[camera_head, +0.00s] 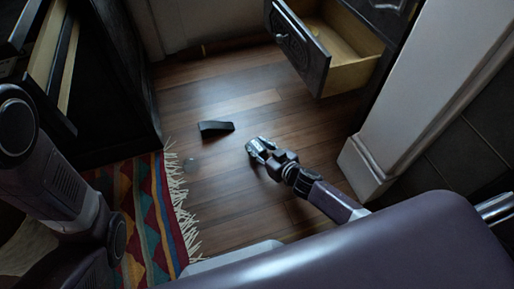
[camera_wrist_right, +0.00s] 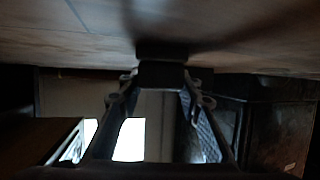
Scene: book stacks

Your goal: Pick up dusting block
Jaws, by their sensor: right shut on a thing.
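My right gripper (camera_head: 262,150) is low over the wooden floor, its arm coming in from the lower right. In the right wrist view its fingers (camera_wrist_right: 160,75) close on a small dark block (camera_wrist_right: 161,49) close to the floor surface. The block is in shadow, and I cannot tell whether it touches the floor. In the head view the fingers hide most of it. A black wedge-shaped thing (camera_head: 215,128) lies on the floor left of the gripper, apart from it. I cannot tell for sure which of the two is the dusting block. My left gripper is out of view.
An open drawer (camera_head: 352,62) juts out at the upper right. A white pillar (camera_head: 410,100) stands right of my right arm. A colourful fringed rug (camera_head: 140,205) lies at the lower left beside a dark cabinet (camera_head: 115,90). The wooden floor (camera_head: 215,175) between is mostly clear.

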